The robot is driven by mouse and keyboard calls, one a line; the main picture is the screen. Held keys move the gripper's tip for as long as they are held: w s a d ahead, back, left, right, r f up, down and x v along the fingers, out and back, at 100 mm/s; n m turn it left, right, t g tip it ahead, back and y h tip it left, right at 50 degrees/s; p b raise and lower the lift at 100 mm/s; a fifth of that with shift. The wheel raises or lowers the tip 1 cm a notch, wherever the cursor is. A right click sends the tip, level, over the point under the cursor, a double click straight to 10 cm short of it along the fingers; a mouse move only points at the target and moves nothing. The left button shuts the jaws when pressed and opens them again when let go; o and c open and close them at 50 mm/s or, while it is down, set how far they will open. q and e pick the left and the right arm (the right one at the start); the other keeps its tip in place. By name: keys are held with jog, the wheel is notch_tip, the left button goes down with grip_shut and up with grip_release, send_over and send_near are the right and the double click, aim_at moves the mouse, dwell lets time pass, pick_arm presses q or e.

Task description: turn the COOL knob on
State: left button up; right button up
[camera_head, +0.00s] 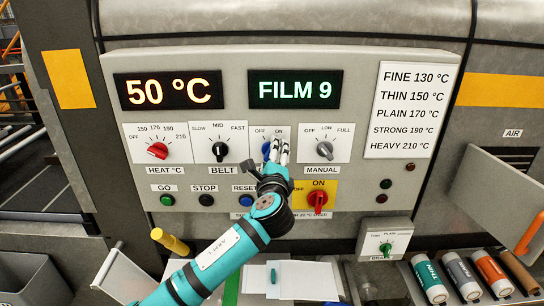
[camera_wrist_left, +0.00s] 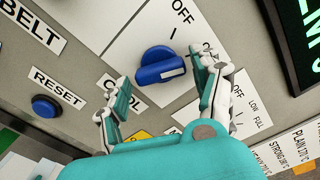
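The blue COOL knob (camera_wrist_left: 160,66) sits on a white OFF/ON plate (camera_wrist_left: 140,30) in the left wrist view. Its white mark is on the right part of its grip, and the ON label beside it is partly covered by a finger. In the head view the knob (camera_head: 264,149) is mostly hidden behind my left gripper (camera_head: 279,150). My left gripper is open, with one finger on each side of the knob. I see gaps between the fingers and the knob in the wrist view. My right gripper is not in view.
The panel also has the red HEAT knob (camera_head: 157,150), black BELT knob (camera_head: 220,150), MANUAL knob (camera_head: 325,149) and a red ON switch (camera_head: 317,200). A blue RESET button (camera_head: 246,200) is just below my gripper. A hinged plate (camera_head: 497,200) juts out at the right.

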pick_arm(q)
jog(key=shift+o, duration=0.2)
jog(key=shift+s, duration=0.1)
jog(key=s, duration=1.1)
jog(key=shift+s, duration=0.4)
